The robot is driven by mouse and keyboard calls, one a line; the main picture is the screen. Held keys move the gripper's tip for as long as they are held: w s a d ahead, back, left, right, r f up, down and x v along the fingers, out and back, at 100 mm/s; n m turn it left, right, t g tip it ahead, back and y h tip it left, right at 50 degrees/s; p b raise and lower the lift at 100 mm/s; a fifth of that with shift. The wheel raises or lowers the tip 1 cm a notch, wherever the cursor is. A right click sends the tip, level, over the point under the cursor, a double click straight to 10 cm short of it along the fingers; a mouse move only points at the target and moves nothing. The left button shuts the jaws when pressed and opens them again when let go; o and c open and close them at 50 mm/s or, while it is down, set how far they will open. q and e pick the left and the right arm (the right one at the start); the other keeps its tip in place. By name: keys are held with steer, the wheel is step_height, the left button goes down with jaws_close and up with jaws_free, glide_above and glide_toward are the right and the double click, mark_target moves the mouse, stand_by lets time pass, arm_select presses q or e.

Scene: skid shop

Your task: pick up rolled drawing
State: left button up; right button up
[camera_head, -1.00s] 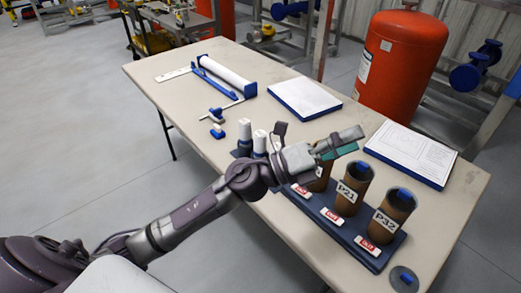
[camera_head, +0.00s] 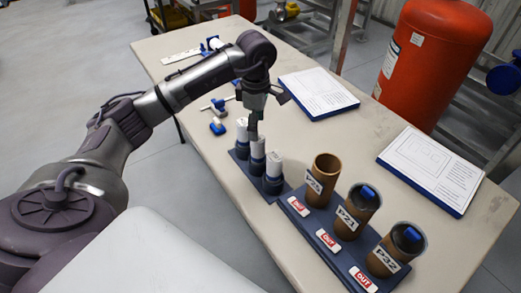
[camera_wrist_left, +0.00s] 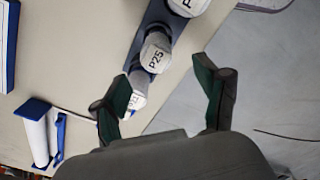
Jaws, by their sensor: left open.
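Three white rolled drawings (camera_head: 273,166) stand upright in dark blue cups on a dark base on the table. In the wrist view one roll end (camera_wrist_left: 155,58) reads P25; a smaller one (camera_wrist_left: 137,88) lies beyond it, partly behind a finger, and another (camera_wrist_left: 188,6) is cut off at the top. My left gripper (camera_head: 254,128) points down above the rolls, near the far and middle ones. In the wrist view its green-padded fingers (camera_wrist_left: 165,95) are spread apart with nothing between the tips. Whether it touches a roll cannot be told. My right gripper is not in view.
Brown tubes (camera_head: 321,180) stand in a blue rack with red OUT tags; the nearer two have dark caps. Two white-topped blue boards (camera_head: 430,172) lie on the right. A red tank (camera_head: 432,60) stands behind. A blue-and-white dispenser (camera_wrist_left: 38,138) is at the far end.

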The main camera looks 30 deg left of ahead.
mark_target(258, 149)
arm_select(q)
step_height(258, 149, down, 3)
steer(key=shift+f, duration=0.2)
step_height(258, 149, down, 3)
steer(key=shift+w+f+p, duration=0.1)
steer(key=shift+p, duration=0.5)
step_height(258, 149, down, 4)
steer(key=shift+w+r+p, duration=0.15)
steer(key=shift+r+p, duration=0.1)
steer(key=shift+p, duration=0.15)
steer(key=shift+f, duration=0.15)
steer(key=c, duration=1.3)
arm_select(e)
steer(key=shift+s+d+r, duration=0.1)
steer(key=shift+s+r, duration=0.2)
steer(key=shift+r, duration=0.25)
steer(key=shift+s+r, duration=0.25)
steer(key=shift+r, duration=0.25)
